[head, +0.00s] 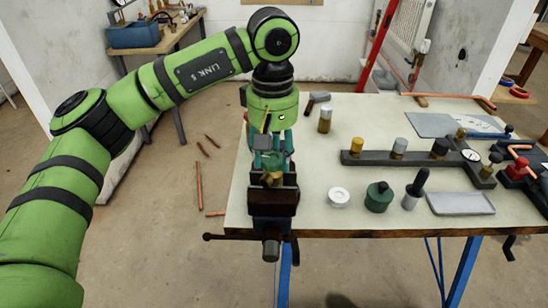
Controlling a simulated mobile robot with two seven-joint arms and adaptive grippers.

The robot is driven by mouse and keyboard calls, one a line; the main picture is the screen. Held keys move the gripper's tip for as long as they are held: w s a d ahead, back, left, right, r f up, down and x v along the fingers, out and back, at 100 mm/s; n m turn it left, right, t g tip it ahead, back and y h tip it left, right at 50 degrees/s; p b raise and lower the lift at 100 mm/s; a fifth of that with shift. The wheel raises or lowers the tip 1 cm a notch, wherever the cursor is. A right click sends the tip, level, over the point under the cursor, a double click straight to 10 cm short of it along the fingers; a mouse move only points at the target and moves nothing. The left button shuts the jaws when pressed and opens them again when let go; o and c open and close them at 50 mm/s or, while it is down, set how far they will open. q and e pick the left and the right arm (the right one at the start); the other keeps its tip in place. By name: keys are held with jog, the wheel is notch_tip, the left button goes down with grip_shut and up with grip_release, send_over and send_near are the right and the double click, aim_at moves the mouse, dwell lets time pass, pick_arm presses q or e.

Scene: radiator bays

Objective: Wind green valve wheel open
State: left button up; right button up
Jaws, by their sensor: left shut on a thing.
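My left gripper (271,155) points straight down at the left end of the workbench, over a dark bench vise (273,203). It is shut on the green valve wheel (270,162), which is mostly hidden behind the fingers. A brass valve body (271,179) shows just below, between the vise jaws. The wheel's turned angle cannot be told. My right gripper is not in view.
The pale workbench (310,180) carries a dark rail with several knobs (400,159), a white round part (339,196), a green canister (378,197), a dark-handled tool (416,188) and a grey tray (460,202). Copper pipes (199,185) lie on the floor at left.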

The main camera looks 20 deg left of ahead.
pick_arm(q)
jog(key=n, duration=0.4)
jog(key=shift+f+n+b, duration=0.2)
jog(key=shift+n+b, duration=0.1)
jog(key=shift+n, duration=0.1)
jog(key=n, duration=0.4)
jog(key=shift+s+n+b, duration=0.1)
jog(key=shift+n+b, duration=0.2)
jog(key=n+b, duration=0.1)
jog(key=n, duration=0.6)
jog(key=shift+f, duration=0.15)
jog(key=n+b, duration=0.1)
jog(key=n, duration=0.9)
jog(key=shift+n, duration=0.4)
jog(key=o, duration=1.2)
jog(key=shift+r, duration=0.2)
